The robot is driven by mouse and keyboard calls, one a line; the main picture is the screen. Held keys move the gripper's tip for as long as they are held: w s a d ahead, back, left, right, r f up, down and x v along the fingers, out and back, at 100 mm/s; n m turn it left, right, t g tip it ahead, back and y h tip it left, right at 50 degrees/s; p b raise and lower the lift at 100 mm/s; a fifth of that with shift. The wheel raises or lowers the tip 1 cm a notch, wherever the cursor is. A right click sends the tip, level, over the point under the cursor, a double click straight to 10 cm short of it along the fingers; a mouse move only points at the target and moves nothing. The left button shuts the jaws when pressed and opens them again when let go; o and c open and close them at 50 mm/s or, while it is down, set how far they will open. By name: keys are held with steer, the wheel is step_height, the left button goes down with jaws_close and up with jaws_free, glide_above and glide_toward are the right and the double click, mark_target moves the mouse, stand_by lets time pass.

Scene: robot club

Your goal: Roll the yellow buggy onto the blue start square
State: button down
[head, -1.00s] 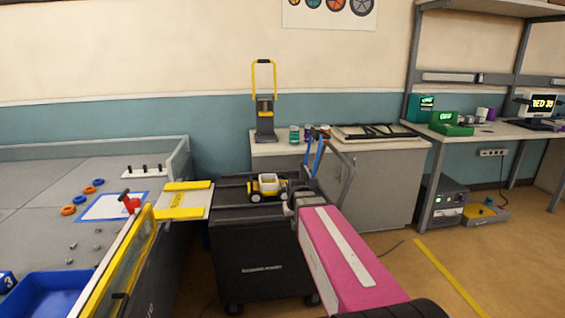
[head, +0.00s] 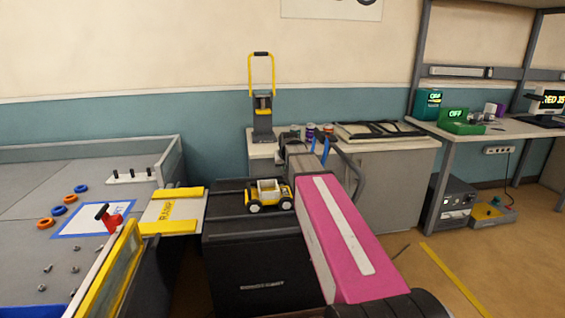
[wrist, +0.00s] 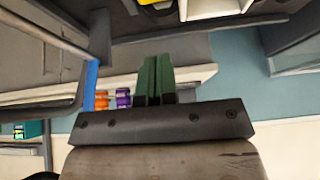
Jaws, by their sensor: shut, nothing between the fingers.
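The yellow buggy (head: 268,196), with a white box body and dark wheels, stands upright on the black cart top (head: 225,228). A yellow-edged ramp (head: 172,211) joins the cart's left side to the grey arena. The blue-outlined start square (head: 80,232) lies empty-looking on the arena floor, partly behind a red knob. My gripper (wrist: 156,64) is shut and empty, its green fingers together in the wrist view. Part of the buggy also shows there at the top edge (wrist: 215,8), apart from the fingertips. In the head view my pink arm reaches past the buggy's right side; the fingertips are hidden.
The red knob (head: 108,217) stands near the arena's right wall. Orange and blue rings (head: 58,210) and small bolts lie on the arena floor. The cart's grey handle (head: 352,170) rises at right. A grey cabinet (head: 390,185) with several small jars stands behind.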

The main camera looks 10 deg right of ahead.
mark_target(246, 193)
steer(key=shift+w+f, duration=0.2)
steer(key=shift+f, duration=1.65)
steer(key=shift+w+f, duration=0.15)
steer(key=shift+f, duration=1.65)
steer(key=shift+f, duration=0.1)
steer(key=shift+f, duration=1.45)
steer(key=shift+f, duration=0.1)
steer(key=shift+s+a+f, duration=0.1)
steer(key=shift+a, duration=8.5)
